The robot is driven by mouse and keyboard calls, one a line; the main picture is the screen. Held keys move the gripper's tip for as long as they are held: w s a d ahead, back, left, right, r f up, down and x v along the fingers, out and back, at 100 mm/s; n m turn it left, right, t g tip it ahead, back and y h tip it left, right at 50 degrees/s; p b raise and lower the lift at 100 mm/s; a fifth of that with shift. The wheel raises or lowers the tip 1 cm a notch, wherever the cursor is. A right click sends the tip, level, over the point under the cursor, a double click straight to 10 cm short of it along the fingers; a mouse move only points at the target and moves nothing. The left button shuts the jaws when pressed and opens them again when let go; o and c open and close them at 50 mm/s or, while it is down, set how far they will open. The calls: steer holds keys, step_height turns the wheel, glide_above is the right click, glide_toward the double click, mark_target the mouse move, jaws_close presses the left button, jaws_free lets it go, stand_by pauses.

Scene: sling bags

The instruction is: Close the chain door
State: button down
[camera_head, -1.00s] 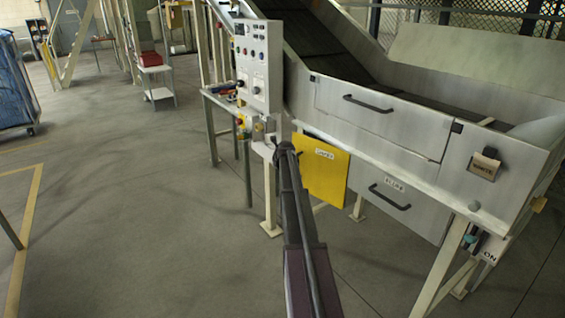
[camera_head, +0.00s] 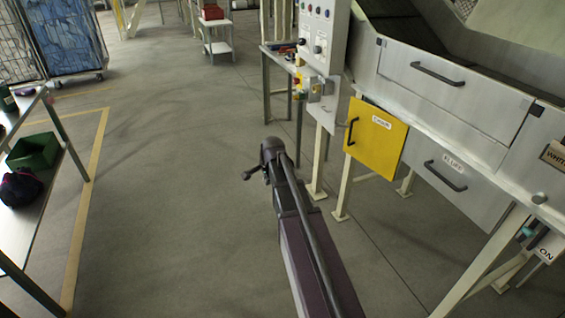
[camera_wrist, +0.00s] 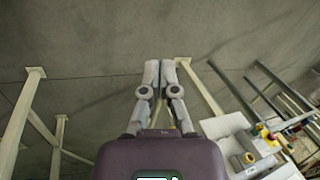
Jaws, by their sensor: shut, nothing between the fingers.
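The chain door is a yellow panel (camera_head: 372,140) with a white label reading roughly "CHAIN" and a dark vertical handle (camera_head: 351,132) near its left edge. It hangs low on the grey machine, left of a silver panel. It looks nearly in line with the machine front; I cannot tell whether it is fully closed. My gripper (camera_head: 248,175) is shut and empty, in open air left of the door and apart from it. In the wrist view its two grey fingers (camera_wrist: 168,64) lie close together over bare floor. The door is not clearly visible there.
Silver panels with dark handles (camera_head: 437,73) (camera_head: 446,175) adjoin the door. A control box (camera_head: 320,35) and machine legs (camera_head: 318,165) stand beside it. A table with a green bin (camera_head: 33,152) is at left, and a blue cage cart (camera_head: 65,35) behind. Floor between is clear.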

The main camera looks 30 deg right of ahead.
steer(key=s+a+n+g, duration=0.3)
steer(key=s+a+n, duration=1.3)
steer(key=s, duration=0.3)
steer(key=shift+s+f+g, duration=0.2)
steer(key=shift+f+g, duration=0.1)
steer(key=shift+f, duration=0.15)
steer(key=shift+w, duration=0.1)
